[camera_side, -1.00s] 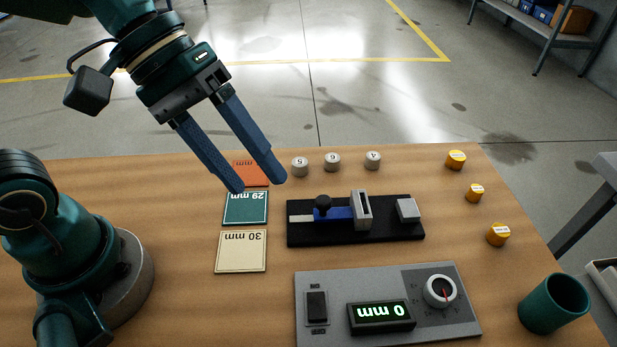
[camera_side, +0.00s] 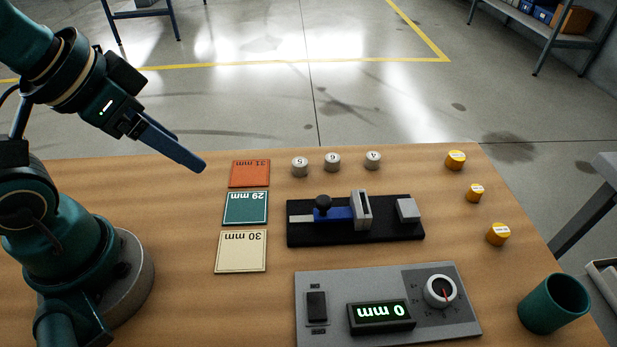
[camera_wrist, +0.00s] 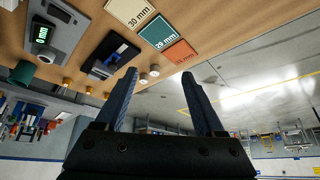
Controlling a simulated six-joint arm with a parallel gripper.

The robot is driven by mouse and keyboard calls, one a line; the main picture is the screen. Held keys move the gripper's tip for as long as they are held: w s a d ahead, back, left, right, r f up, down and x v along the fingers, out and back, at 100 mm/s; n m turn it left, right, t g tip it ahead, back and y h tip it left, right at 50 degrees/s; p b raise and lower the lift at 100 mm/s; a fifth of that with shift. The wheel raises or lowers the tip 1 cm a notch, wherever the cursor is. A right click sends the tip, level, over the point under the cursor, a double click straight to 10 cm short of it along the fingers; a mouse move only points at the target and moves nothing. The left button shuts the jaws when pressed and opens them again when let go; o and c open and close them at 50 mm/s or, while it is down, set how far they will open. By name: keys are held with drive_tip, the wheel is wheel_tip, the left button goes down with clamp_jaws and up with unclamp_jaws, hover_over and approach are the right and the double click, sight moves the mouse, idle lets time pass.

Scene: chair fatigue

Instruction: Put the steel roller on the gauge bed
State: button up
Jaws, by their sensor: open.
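Three grey steel-looking rollers stand upright in a row behind the gauge: the left one (camera_side: 300,167), the middle one (camera_side: 332,162) and the right one (camera_side: 373,160), each with a marked white top. The gauge bed (camera_side: 388,231) is a black base with a blue slide, a dark knob, an upright grey jaw and a grey block. No roller lies on it. My gripper (camera_side: 190,156) is open and empty, raised left of the rollers near the table's back edge. In the wrist view, its fingers (camera_wrist: 159,76) stand apart, with the gauge bed (camera_wrist: 99,68) beyond them.
Orange 31 mm (camera_side: 249,173), green 29 mm (camera_side: 245,209) and cream 30 mm (camera_side: 241,252) cards lie left of the gauge. Three yellow rollers (camera_side: 475,193) stand at right. A control panel (camera_side: 450,322) reading 0 mm and a green cup (camera_side: 553,303) are in front.

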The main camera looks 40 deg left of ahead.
drive_tip(key=w+a+r+m+t+y, duration=0.4)
drive_tip(key=w+a+r+m+t, duration=0.15)
drive_tip(key=w+r+m, duration=0.4)
drive_tip(key=w+d+r+m+t+h, duration=0.1)
drive_tip(key=w+d+m+t+h, duration=0.15)
drive_tip(key=w+m, duration=0.9)
drive_tip(key=m+g+h, duration=0.4)
drive_tip(key=m+h, duration=0.2)
drive_tip(key=m, duration=1.3)
hover_over(373, 155)
drive_tip(key=s+a, duration=0.3)
drive_tip(key=a, duration=0.1)
wheel_tip(373, 155, down, 14)
drive_tip(key=f, duration=0.1)
drive_tip(key=shift+m+g, duration=0.5)
drive_tip(key=shift+g, duration=0.4)
drive_tip(key=f, duration=0.2)
drive_tip(key=d+f, duration=0.1)
drive_tip(key=f, duration=0.1)
drive_tip(key=s+d+f, duration=0.1)
drive_tip(key=f, duration=0.2)
drive_tip(key=shift+f, duration=0.1)
drive_tip(key=shift+x, duration=2.5)
drive_tip(key=shift+c, duration=0.3)
